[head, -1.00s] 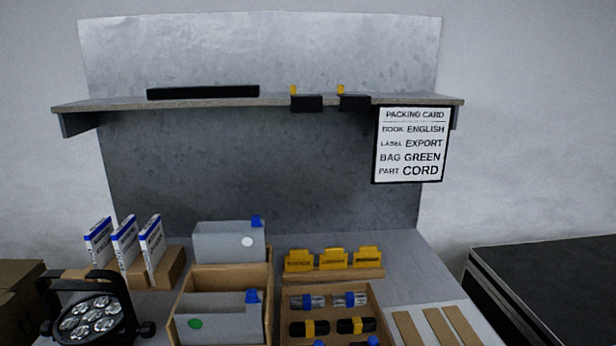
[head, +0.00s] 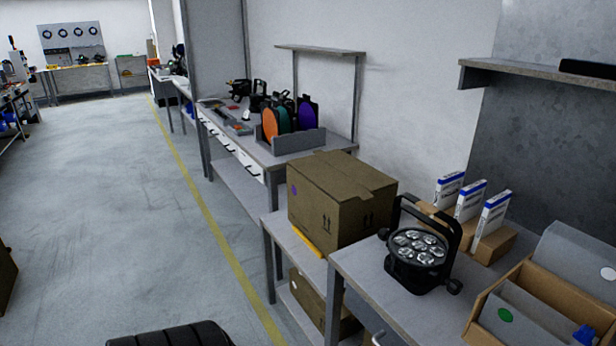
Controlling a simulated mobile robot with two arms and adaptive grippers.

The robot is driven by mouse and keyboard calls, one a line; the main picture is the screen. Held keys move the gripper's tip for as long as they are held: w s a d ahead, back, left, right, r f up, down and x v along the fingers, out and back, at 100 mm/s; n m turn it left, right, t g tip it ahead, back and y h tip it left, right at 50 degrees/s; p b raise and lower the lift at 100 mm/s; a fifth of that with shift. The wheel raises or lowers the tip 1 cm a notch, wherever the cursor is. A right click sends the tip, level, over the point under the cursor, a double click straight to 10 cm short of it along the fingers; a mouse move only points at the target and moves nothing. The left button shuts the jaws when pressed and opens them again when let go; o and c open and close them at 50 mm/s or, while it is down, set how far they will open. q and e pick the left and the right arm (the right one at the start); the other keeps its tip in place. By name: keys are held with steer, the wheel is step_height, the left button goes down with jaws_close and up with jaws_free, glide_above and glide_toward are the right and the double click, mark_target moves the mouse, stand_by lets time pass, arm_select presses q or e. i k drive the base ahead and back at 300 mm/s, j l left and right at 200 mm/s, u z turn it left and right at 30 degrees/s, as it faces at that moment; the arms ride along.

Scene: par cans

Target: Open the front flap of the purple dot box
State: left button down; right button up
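The purple dot box is a brown cardboard box (head: 335,210) on a low grey bench in the middle of the head view. A small purple dot (head: 294,190) marks its left-hand face, and up-arrow marks are printed on another face. Its top looks closed, with the flaps lying flat. A yellow strip (head: 308,243) shows at the foot of the dotted face. Neither of my grippers can be made out in the view.
A black par can (head: 418,246) stands on the bench right of the box. A second cardboard box (head: 318,298) sits on the shelf below. A bench with coloured discs (head: 277,122) stands behind. The floor (head: 110,210) to the left is clear.

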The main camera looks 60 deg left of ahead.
mark_target(339, 186)
steer(key=u, duration=1.7)
steer(key=i, duration=0.1)
steer(key=u, duration=0.05)
